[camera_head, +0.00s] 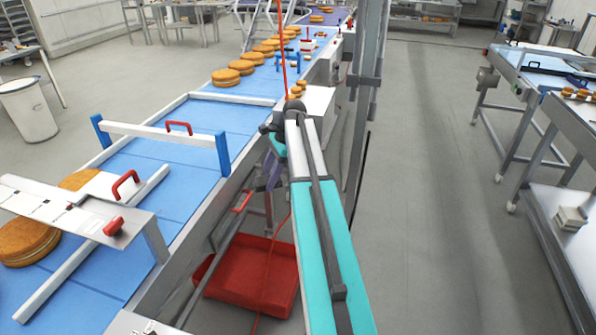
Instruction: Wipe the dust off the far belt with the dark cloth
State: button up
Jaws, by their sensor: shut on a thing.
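My arm reaches up from the bottom and folds down at its wrist beside the near conveyor. My gripper (267,178) hangs there, small and partly hidden by the conveyor frame and arm. It is shut on a dark purplish piece that looks like the dark cloth (271,171); its outline is hard to make out. A long blue belt (190,135) runs from lower left to the back. Its farther stretch (255,92) carries several round filled cakes (226,77). Another blue belt (545,62) stands across the aisle at right. I cannot tell which is the far belt, and no dust is discernible.
A white crossbar (160,134) on blue posts and a metal plate (75,211) span the near belt. A red tray (250,273) lies below the conveyor. A grey upright post (366,90) stands just beyond my arm. The aisle floor (430,180) at right is clear.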

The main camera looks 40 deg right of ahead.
jog(key=s+a+n+g+b, duration=0.1)
jog(key=a+n, duration=0.4)
jog(key=a, duration=0.9)
jog(key=s+a+f+n+g+h+b, duration=0.1)
jog(key=a+n, duration=0.5)
jog(key=a, duration=0.9)
jog(key=shift+a+f+g+b, duration=0.15)
jog(key=shift+f+g+b, duration=0.15)
jog(key=shift+g+b, duration=0.7)
jog(key=shift+s, duration=0.15)
